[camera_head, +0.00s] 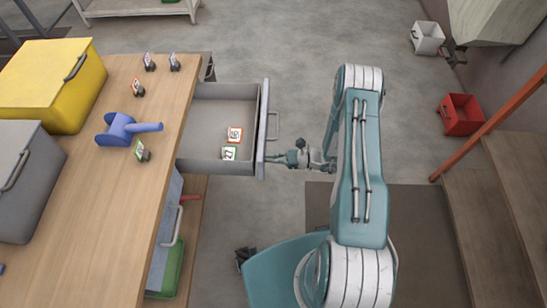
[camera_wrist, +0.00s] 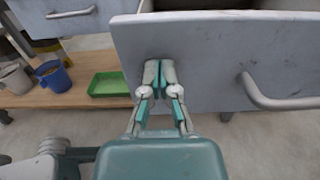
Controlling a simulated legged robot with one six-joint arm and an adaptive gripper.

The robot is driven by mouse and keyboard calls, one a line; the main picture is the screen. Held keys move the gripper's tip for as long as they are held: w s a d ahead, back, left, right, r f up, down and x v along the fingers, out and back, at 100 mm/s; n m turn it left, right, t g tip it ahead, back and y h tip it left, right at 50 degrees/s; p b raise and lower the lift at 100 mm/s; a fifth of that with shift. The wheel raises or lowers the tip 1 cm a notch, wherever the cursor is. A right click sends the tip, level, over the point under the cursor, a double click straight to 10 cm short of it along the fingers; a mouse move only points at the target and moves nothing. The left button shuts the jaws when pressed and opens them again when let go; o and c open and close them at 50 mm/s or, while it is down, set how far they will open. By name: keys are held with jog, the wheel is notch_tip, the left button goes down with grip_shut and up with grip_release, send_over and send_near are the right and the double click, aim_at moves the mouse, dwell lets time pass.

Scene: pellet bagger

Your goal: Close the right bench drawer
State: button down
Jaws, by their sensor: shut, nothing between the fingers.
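The grey bench drawer (camera_head: 215,105) stands pulled out from the wooden bench, open at the top, with two small number tags (camera_head: 235,134) inside. Its front panel (camera_head: 262,120) has a bar handle (camera_head: 273,126). In the wrist view the front panel (camera_wrist: 215,55) fills the upper right, with the handle (camera_wrist: 275,102) right of my fingers. My gripper (camera_head: 272,158) is shut and empty, its fingertips at the front panel's near end, apart from the handle. In the wrist view my fingertips (camera_wrist: 160,68) overlap the panel's left part and look in contact or very close.
The bench top (camera_head: 120,200) carries a yellow bin (camera_head: 45,90), a grey bin (camera_head: 25,190), a blue scoop (camera_head: 118,130) and tags. Another drawer front (camera_wrist: 75,18) is at left in the wrist view, above a green tray (camera_wrist: 108,85). Wooden steps (camera_head: 480,230) are at right.

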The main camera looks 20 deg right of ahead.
jog(key=shift+a, duration=0.15)
jog(key=x, duration=2.7)
jog(key=shift+w+a+f, duration=0.1)
jog(key=shift+a+f, duration=0.05)
jog(key=shift+a, duration=0.2)
jog(key=shift+w+a, duration=0.2)
jog(key=shift+a, duration=0.25)
jog(key=shift+a, duration=0.1)
jog(key=shift+d, duration=0.45)
jog(key=v, duration=1.3)
jog(key=shift+s+d, duration=0.1)
jog(key=shift+d, duration=0.1)
jog(key=shift+a, duration=0.1)
